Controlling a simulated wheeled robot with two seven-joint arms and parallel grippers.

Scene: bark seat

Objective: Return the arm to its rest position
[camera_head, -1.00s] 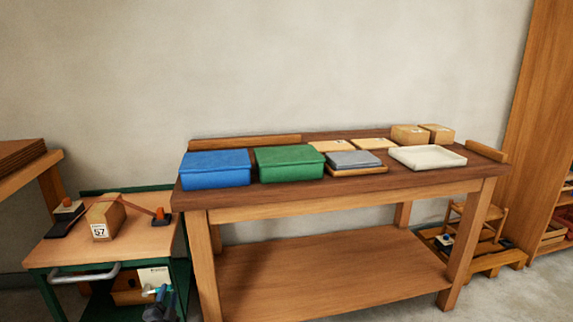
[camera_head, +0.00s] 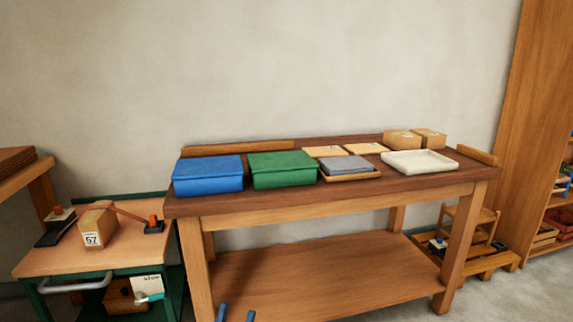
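My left gripper (camera_head: 236,314) shows only as two blue fingertips at the bottom edge, in front of the workbench's lower shelf (camera_head: 320,285). The fingertips stand apart with nothing seen between them. The rest of the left arm is out of the picture. My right gripper and arm are not in view.
The workbench (camera_head: 330,203) holds a blue bin (camera_head: 208,175), a green bin (camera_head: 283,170), a grey slab (camera_head: 348,165), a white tray (camera_head: 420,162) and cardboard boxes (camera_head: 402,139). A green-framed cart (camera_head: 75,262) with a box labelled 57 (camera_head: 96,226) stands left. The lower shelf is clear.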

